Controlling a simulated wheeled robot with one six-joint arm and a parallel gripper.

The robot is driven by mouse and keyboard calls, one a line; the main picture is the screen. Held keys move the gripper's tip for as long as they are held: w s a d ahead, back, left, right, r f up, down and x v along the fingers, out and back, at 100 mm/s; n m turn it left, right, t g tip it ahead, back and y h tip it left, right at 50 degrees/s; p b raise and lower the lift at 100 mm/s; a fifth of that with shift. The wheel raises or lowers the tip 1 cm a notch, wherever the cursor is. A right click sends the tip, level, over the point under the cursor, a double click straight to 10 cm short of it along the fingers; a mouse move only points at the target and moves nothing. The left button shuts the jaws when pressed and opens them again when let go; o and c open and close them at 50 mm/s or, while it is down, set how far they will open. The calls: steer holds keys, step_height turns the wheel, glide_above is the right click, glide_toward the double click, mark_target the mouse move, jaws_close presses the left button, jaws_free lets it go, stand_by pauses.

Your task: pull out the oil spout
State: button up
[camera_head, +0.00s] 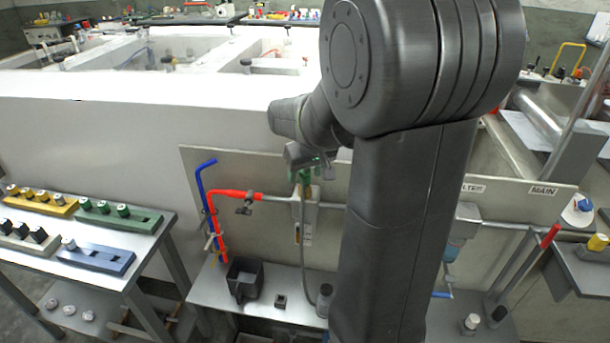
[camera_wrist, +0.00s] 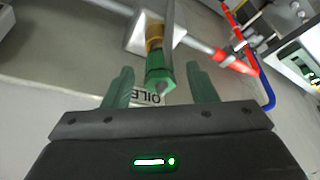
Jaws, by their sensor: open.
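The oil spout (camera_wrist: 160,72) shows in the wrist view as a green hexagonal piece with a brass collar (camera_wrist: 155,38) behind it, fixed to a pale block. A label beginning "OILE" (camera_wrist: 148,98) lies beside it, partly hidden. My gripper (camera_wrist: 159,82) is open, with one green finger on each side of the spout and a visible gap on both sides in the picture. I cannot tell how deep the spout sits between the fingers. In the head view my gripper (camera_head: 304,168) is small, in front of the panel, and largely covers the spout.
A red pipe with a valve (camera_head: 243,197) and a blue pipe (camera_head: 202,180) stand left of the spout. A grey hose (camera_head: 302,255) hangs below it. A black bin (camera_head: 244,281) sits on the shelf. A table with coloured blocks (camera_head: 130,270) is at left.

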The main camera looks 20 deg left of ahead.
steer(key=shift+x, duration=1.25)
steer(key=shift+c, duration=0.4)
jaws_close()
